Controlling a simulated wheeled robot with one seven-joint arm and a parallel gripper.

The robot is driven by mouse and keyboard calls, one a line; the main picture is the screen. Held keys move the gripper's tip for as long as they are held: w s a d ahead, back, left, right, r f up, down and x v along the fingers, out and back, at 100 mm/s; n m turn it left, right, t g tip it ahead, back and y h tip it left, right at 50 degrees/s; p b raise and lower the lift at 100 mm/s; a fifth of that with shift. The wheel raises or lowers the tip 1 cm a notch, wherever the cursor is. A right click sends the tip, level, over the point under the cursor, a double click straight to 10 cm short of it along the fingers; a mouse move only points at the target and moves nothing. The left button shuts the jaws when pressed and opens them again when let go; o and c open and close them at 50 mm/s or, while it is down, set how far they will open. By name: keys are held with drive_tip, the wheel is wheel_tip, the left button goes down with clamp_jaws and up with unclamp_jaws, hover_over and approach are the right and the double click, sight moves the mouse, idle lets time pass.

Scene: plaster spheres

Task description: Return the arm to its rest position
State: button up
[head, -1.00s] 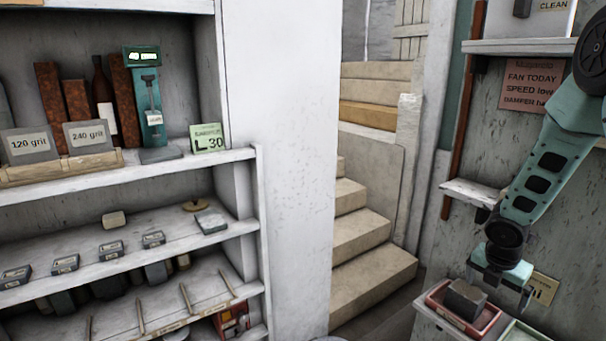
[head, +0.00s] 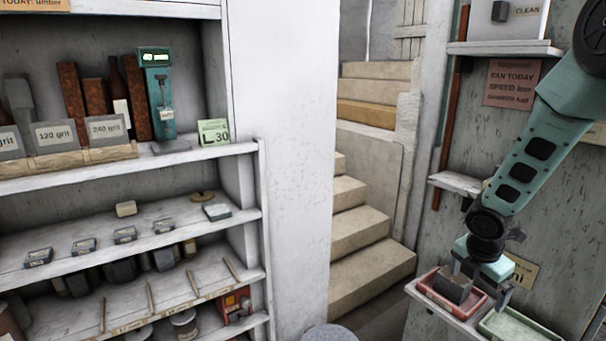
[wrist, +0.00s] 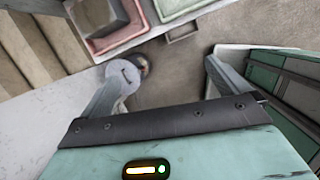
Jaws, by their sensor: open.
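My arm reaches down from the upper right of the head view. My gripper (head: 480,282) hangs at its end, fingers down, in front of or above the trays at the lower right. In the wrist view my gripper (wrist: 165,78) has its two fingers wide apart. Nothing is held between them; floor shows through the gap.
A red tray (head: 425,289) holding a grey block (head: 452,287) and a green tray (head: 545,338) sit on a ledge by my gripper. A round grey top (head: 330,334) stands low at centre. Shelves (head: 200,153) fill the left; stairs (head: 365,235) rise behind.

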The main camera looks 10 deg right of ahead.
drive_tip(key=s+a+r+m+y, duration=0.1)
drive_tip(key=s+a+r+m, duration=0.15)
drive_tip(key=a, duration=0.55)
drive_tip(key=s+a+r+m, duration=0.2)
drive_tip(key=a+r, duration=0.1)
drive_tip(key=a, duration=0.4)
drive_tip(key=s+a+r+m+y, duration=0.1)
drive_tip(key=s+a+r+m, duration=0.1)
drive_tip(key=a, duration=0.6)
drive_tip(key=s+a+r+m, duration=0.2)
drive_tip(key=s+a+m, duration=0.1)
drive_tip(key=s+a, duration=0.3)
drive_tip(key=s+a+r+m+g+y, duration=0.1)
drive_tip(key=s+a, duration=0.4)
drive_tip(key=s, duration=0.5)
drive_tip(key=shift+a+r+m+g, duration=0.35)
drive_tip(key=shift+r+m, duration=0.2)
drive_tip(key=shift+m, duration=0.5)
